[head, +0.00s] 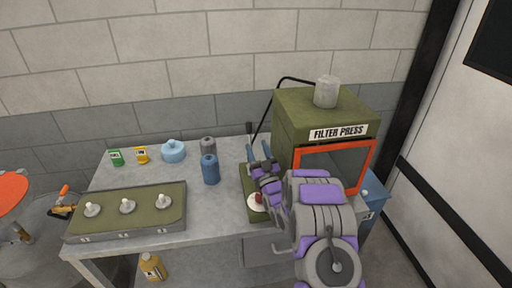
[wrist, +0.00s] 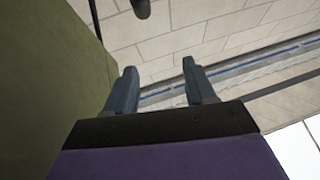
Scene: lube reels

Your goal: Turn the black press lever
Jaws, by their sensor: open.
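The black press lever (head: 266,112) is a thin bent bar on the left side of the green filter press (head: 290,122). It slopes down and left from the top of the press, and its lower end is close to my gripper (head: 258,150). In the wrist view, a dark rod (wrist: 95,18) and a dark rounded end (wrist: 140,8) show at the top edge, beyond the fingertips. My gripper is open, its two blue-grey fingers apart (wrist: 160,75) with nothing between them. The green press wall (wrist: 45,80) fills the left of the wrist view.
On the grey table are a blue bottle (head: 210,170), a grey bottle (head: 208,146), a light blue container (head: 172,151), small green and yellow boxes, and a green panel with knobs (head: 110,222). My arm hides part of the press front.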

